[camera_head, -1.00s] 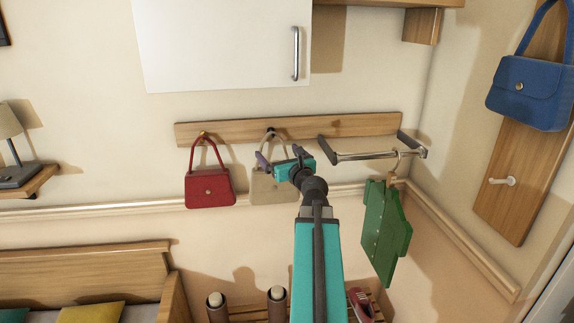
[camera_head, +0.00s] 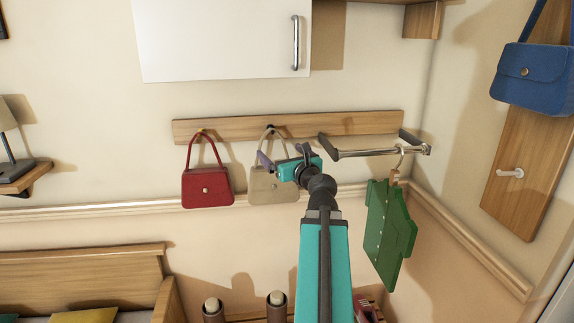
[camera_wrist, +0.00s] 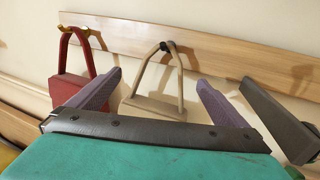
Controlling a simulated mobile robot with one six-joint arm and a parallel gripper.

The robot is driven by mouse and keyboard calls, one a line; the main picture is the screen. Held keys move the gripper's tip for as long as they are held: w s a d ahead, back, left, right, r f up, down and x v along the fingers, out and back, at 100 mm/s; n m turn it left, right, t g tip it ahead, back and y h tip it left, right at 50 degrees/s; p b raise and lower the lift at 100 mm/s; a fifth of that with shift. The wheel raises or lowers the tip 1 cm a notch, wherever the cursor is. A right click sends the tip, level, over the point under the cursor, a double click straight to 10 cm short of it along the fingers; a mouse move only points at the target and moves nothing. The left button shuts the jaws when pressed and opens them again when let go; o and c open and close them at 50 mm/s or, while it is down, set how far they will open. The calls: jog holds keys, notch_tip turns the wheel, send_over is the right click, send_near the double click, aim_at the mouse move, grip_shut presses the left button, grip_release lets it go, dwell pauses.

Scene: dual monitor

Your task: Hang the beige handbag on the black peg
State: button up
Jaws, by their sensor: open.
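The beige handbag (camera_head: 268,187) hangs against the wall below the black peg (camera_head: 270,131), with its handle looped up at the peg. In the wrist view the top of the handle (camera_wrist: 168,48) meets the black peg (camera_wrist: 167,45), and the bag body (camera_wrist: 152,106) hangs below, its lower part hidden by my gripper. My gripper (camera_head: 279,160) is in front of the bag's upper right part. In the wrist view my gripper (camera_wrist: 160,95) has its two purple fingers spread wide, one on each side of the bag, with clear space between each finger and the handle.
A red handbag (camera_head: 207,187) hangs on a yellow peg (camera_head: 200,132) to the left on the same wooden rail (camera_head: 230,129). A white cabinet (camera_head: 220,45) is above.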

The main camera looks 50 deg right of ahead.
jog(key=shift+s+a+f+b, duration=0.25)
jog(key=shift+s+b, duration=0.25)
jog(key=shift+b, duration=1)
jog(key=shift+r+b+v, duration=0.1)
jog(key=shift+b+v, duration=0.65)
jog(key=shift+b, duration=0.45)
jog(key=shift+r+b+v, duration=0.15)
jog(key=shift+b+v, duration=0.6)
jog(key=shift+b, duration=0.45)
jog(key=shift+a, duration=0.1)
